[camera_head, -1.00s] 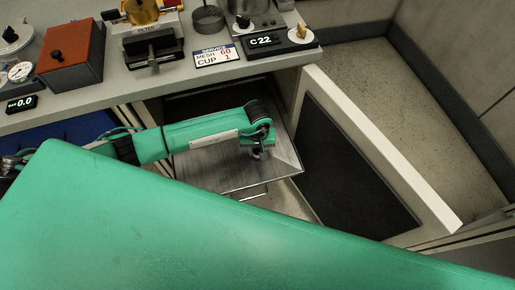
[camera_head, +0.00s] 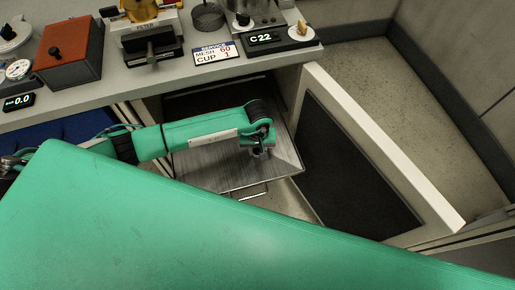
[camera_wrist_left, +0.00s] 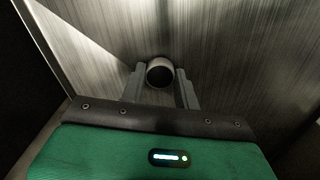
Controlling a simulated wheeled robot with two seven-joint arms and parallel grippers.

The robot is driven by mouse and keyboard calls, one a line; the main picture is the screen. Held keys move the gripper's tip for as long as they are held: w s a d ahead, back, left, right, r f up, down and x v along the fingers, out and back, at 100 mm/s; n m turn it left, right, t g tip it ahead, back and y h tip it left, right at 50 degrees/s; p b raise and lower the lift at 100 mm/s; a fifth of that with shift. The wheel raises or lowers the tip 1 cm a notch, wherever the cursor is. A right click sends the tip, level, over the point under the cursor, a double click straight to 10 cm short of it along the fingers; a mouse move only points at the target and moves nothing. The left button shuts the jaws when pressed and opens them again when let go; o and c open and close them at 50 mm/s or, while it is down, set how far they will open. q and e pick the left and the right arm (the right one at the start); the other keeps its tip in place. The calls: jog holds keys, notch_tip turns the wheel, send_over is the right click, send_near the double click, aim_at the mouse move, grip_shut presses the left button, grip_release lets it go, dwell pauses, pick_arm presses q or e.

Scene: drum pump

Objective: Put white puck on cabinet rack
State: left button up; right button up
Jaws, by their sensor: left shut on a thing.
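In the left wrist view a small round piece (camera_wrist_left: 160,72), with a pale rim and a dark middle, sits between my left gripper's fingers (camera_wrist_left: 160,84); I take it for the white puck. My left gripper (camera_head: 258,152) is shut on it. In the head view the gripper is over the grey metal cabinet rack (camera_head: 222,178), inside the open cabinet, and the puck is hidden or too small to make out. I cannot tell whether the puck touches the rack. My right gripper is out of view.
The cabinet door (camera_head: 355,165) stands open to the right of the rack. The bench top (camera_head: 130,85) above holds a red-brown box (camera_head: 70,55), a mesh cup sign (camera_head: 215,54) and a C22 display unit (camera_head: 265,39). My green body covers the lower foreground.

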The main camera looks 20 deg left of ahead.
aim_at(257, 151)
pick_arm(q)
jog(key=shift+f+b, duration=0.15)
jog(key=shift+b, duration=0.15)
dwell(0.8)
dwell(0.3)
jog(key=o, duration=1.3)
jog(key=shift+o, duration=0.2)
jog(key=shift+r+p, duration=2.35)
jog(key=shift+r, duration=1.65)
